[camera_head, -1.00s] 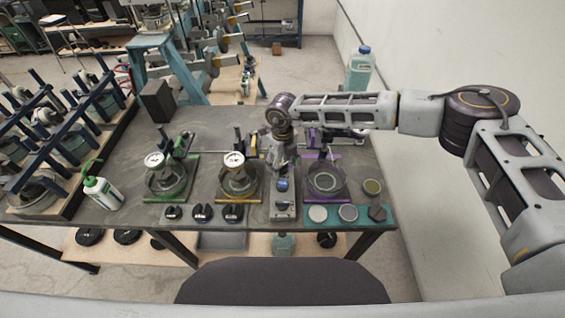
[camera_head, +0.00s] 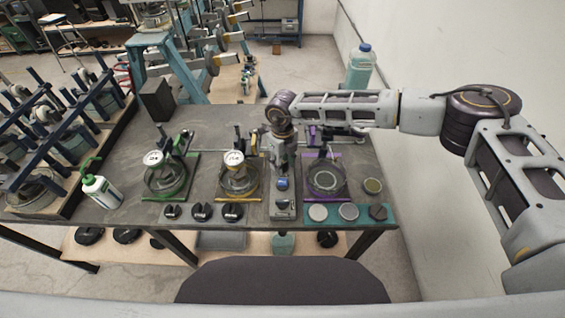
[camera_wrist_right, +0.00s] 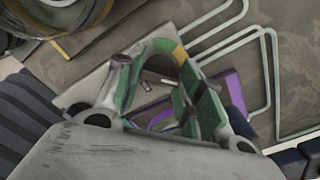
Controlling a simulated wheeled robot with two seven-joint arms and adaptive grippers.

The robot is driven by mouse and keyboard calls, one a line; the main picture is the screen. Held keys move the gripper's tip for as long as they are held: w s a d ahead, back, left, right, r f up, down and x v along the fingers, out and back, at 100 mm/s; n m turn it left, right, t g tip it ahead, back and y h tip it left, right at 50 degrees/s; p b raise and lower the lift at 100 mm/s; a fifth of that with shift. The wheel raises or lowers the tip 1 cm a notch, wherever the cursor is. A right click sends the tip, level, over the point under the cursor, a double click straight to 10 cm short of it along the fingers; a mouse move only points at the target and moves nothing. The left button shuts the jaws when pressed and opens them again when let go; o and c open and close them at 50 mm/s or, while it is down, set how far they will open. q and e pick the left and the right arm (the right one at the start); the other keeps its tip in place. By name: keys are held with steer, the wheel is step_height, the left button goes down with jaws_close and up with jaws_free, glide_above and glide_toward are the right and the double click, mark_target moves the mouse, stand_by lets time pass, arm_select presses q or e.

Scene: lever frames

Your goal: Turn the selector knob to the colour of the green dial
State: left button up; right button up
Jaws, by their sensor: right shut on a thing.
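The green dial (camera_head: 154,158) is a round white-faced gauge above a glass dish on the green-edged base, left of centre in the head view. A grey panel (camera_head: 283,211) stands between the yellow and purple bases, with a blue part and a black part on its front. My right gripper (camera_head: 282,164) points down over the panel's back part. In the right wrist view its green-padded fingers (camera_wrist_right: 163,85) reach down to a pale plate (camera_wrist_right: 85,88). It is shut on what I take to be the selector knob, which the fingers and wrist hide. My left gripper is out of view.
A second white gauge (camera_head: 233,160) stands over the yellow base, close left of the panel. A purple base (camera_head: 311,196) with a dish is close right. Black knobs (camera_head: 202,211) line the front edge. A white bottle (camera_head: 101,191) stands at left.

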steer(key=shift+f+n+b, duration=0.1)
steer(key=shift+n+b, duration=1.8)
steer(key=shift+b, duration=0.45)
steer(key=shift+n+b, duration=0.9)
steer(key=shift+b, duration=0.05)
steer(key=n+b, duration=0.4)
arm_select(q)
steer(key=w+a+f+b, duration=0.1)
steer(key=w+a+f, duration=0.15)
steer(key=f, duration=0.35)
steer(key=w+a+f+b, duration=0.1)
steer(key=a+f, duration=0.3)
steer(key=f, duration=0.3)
arm_select(e)
steer(key=shift+n, duration=1.1)
steer(key=n+b, duration=0.4)
steer(key=n, duration=0.1)
steer(key=shift+n, duration=0.3)
arm_select(q)
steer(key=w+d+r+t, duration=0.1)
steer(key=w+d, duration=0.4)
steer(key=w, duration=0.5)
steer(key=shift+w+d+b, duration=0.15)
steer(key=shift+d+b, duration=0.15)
steer(key=shift+b, duration=0.15)
arm_select(e)
steer(key=shift+r+n, duration=0.2)
steer(key=shift+n, duration=0.8)
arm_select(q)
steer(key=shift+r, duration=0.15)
